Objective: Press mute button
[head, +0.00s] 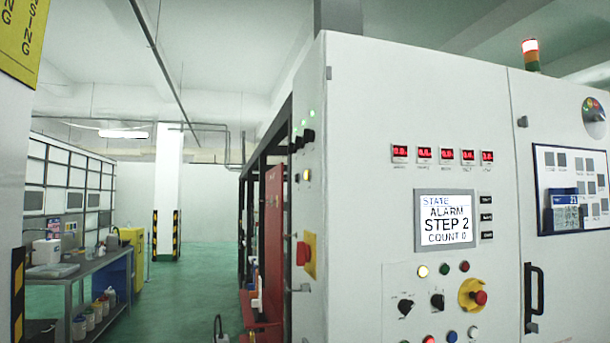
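A white control cabinet (370,110) fills the right half of the head view. Its screen (446,222) reads STATE, ALARM, STEP 2, COUNT 0. Three small dark labelled keys (486,217) stand in a column right of the screen; their text is too small to read. More coloured buttons (452,336) sit at the bottom edge. I cannot tell which button is mute. Neither gripper is in view.
A signal tower (530,54) on the cabinet has its red top lit. A black door handle (534,297) sticks out at lower right. Another emergency stop (305,253) is on the cabinet's left side. Green floor (195,283) lies open between the cabinet and a workbench (80,268).

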